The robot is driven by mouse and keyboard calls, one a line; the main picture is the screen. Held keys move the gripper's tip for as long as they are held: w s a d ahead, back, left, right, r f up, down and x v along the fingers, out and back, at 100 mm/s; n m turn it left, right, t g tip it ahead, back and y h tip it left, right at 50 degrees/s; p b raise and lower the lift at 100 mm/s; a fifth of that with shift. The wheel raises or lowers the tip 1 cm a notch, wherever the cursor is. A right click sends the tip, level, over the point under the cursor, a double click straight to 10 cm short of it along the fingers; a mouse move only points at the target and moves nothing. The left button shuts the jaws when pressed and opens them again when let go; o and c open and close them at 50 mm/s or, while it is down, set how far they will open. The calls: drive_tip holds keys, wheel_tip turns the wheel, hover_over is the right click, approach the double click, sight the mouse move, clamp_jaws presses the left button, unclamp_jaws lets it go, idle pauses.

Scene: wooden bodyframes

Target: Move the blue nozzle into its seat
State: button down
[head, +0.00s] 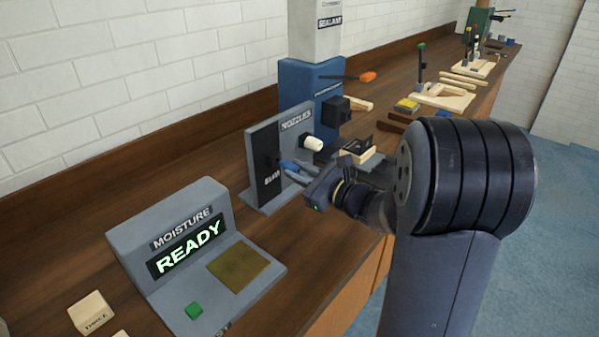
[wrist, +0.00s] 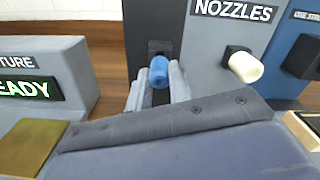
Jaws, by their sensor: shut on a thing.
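The blue nozzle (head: 289,167) is at the left side of the grey NOZZLES stand (head: 297,127). It also shows in the wrist view (wrist: 159,72), between the two grey fingers of my gripper (wrist: 158,90). My gripper (head: 297,173) is shut on it. A black square socket (wrist: 159,47) sits directly behind the nozzle on the stand's dark face. I cannot tell whether the nozzle touches or sits in that socket. A white nozzle (head: 312,143) sticks out of the stand's right socket; it also shows in the wrist view (wrist: 245,67).
A blue dispenser (head: 300,82) with a black block (head: 335,110) stands behind the stand. The grey moisture meter (head: 185,220), reading READY, stands to the left, with an olive pad (head: 238,266). Small wooden parts and tools lie farther along the bench. A brick wall (head: 110,75) rises behind.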

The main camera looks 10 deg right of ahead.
drive_tip(key=shift+x, duration=1.35)
drive_tip(key=c, duration=1.2)
unclamp_jaws()
drive_tip(key=shift+s+d, duration=0.1)
drive_tip(key=b+v, duration=0.1)
drive_tip(key=v, duration=0.9)
drive_tip(key=shift+s+d+b, duration=0.15)
drive_tip(key=shift+s+b, duration=0.15)
drive_tip(key=shift+b, duration=0.05)
drive_tip(key=p+x, duration=0.1)
drive_tip(key=x, duration=1)
drive_tip(key=shift+s+d, duration=0.3)
drive_tip(key=shift+s, duration=0.05)
